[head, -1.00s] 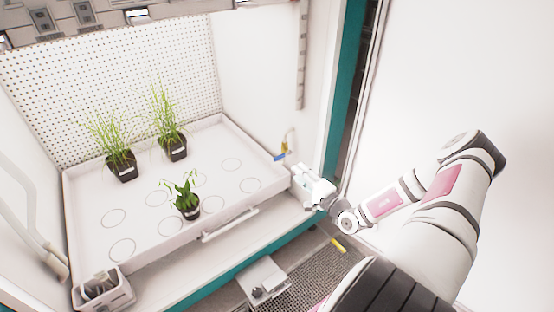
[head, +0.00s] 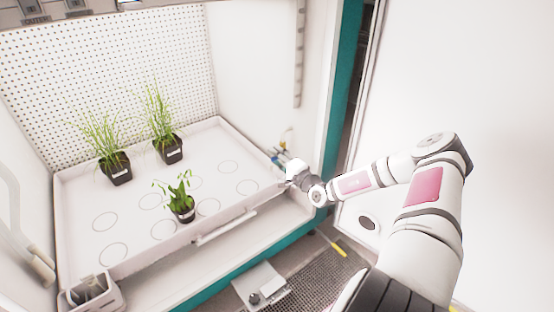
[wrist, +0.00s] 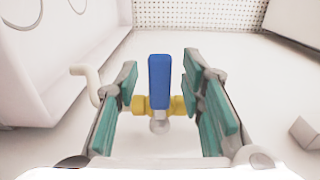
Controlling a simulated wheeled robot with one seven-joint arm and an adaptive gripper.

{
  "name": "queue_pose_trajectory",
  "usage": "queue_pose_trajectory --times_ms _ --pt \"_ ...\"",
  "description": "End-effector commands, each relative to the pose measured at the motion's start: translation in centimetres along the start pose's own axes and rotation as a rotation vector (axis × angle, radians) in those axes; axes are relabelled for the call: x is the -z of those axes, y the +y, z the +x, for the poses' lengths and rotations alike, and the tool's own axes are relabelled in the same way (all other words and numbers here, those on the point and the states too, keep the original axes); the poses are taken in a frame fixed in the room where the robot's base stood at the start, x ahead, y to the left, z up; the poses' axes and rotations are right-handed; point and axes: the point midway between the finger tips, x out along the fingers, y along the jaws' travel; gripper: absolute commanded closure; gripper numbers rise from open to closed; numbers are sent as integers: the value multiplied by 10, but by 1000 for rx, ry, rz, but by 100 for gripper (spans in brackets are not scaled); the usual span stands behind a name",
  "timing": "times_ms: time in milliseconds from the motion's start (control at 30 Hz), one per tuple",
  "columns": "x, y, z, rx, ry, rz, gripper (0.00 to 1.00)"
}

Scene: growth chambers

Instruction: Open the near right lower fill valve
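The fill valve has a blue lever handle (wrist: 159,80) and a brass body (wrist: 177,105). In the wrist view the handle stands upright in the picture, between my two teal-padded fingers. My gripper (wrist: 161,90) is open, with a gap visible on each side of the handle. In the head view my gripper (head: 284,164) is at the valve, beside the right front corner of the white tray (head: 235,203), and partly hides the valve.
The tray holds two tall grass pots (head: 117,167) (head: 169,148) and a leafy pot (head: 182,208). Its wall runs close to my gripper's left in the wrist view. The chamber's teal front edge (head: 262,265) lies below. A grey block (wrist: 306,132) is at right.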

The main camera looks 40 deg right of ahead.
Motion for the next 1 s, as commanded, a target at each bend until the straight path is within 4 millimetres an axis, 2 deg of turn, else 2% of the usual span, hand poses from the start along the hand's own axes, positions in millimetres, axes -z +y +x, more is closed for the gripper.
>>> queue_pose_trajectory --times_ms 100,233,267,667,1000 --pt "0 0 0 0 0 0 66" --pt "0 0 0 0 0 0 96" --pt "0 0 0 0 0 0 100" --pt "0 0 0 -2 -1 -22 100" --pt "-1 6 0 -3 -5 -198 100"
